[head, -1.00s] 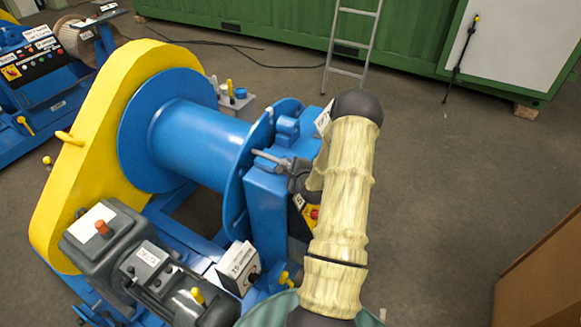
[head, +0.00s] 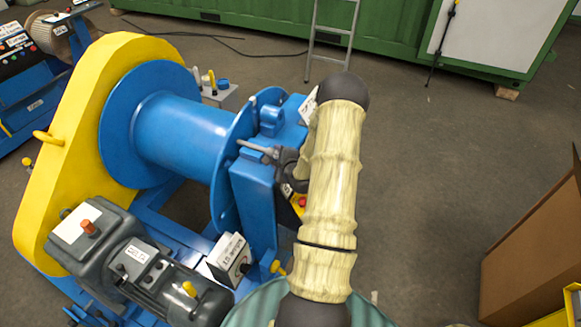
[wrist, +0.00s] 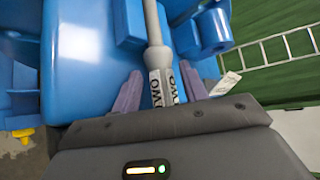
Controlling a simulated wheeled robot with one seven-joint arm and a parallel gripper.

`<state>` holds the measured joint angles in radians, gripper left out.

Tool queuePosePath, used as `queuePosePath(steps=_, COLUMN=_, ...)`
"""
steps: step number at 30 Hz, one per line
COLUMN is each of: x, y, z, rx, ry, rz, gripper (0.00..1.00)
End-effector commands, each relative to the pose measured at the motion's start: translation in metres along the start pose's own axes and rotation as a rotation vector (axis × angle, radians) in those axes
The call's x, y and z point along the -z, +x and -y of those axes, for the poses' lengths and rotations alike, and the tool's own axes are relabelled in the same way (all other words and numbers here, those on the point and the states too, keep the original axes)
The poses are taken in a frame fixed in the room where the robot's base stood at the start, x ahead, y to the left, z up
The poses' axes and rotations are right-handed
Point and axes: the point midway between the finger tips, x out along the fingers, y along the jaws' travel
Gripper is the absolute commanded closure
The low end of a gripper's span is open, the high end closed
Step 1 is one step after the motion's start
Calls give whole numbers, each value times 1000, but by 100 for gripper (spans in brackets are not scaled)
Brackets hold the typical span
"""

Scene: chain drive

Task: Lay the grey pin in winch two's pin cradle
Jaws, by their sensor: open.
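The grey pin (head: 258,149) lies roughly level at the top of the blue end post of winch two (head: 250,195). In the wrist view the pin (wrist: 154,30) runs away from me past blue blocks, with white labels reading TWO at its near end. My gripper (wrist: 160,82) is open, with one finger on each side of this labelled end. In the head view my gripper (head: 285,160) is small and partly behind my arm. The pin cradle cannot be made out clearly; I cannot tell how fully the pin is seated.
The blue drum (head: 175,135) and yellow chain guard (head: 65,160) stand left of my arm. A grey motor (head: 150,270) is at the front. A ladder (head: 330,40) leans at the back against a green container (head: 260,25). A brown box (head: 530,250) stands at right; floor between is clear.

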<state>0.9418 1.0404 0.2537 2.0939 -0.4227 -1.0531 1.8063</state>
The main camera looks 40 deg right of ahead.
Motion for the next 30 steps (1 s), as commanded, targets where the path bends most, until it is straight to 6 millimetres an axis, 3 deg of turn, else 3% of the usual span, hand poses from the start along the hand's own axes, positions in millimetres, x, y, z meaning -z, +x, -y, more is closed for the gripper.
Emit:
queuePosePath(steps=1, x=4, y=-8, z=-6, rx=-14, ry=4, rz=-9, gripper=50)
queuePosePath(steps=22, x=2, y=-140, z=3, rx=6, ry=2, rz=-5, gripper=50)
queuePosePath(steps=30, x=1, y=-162, z=4, rx=7, ry=1, rz=-4, gripper=50)
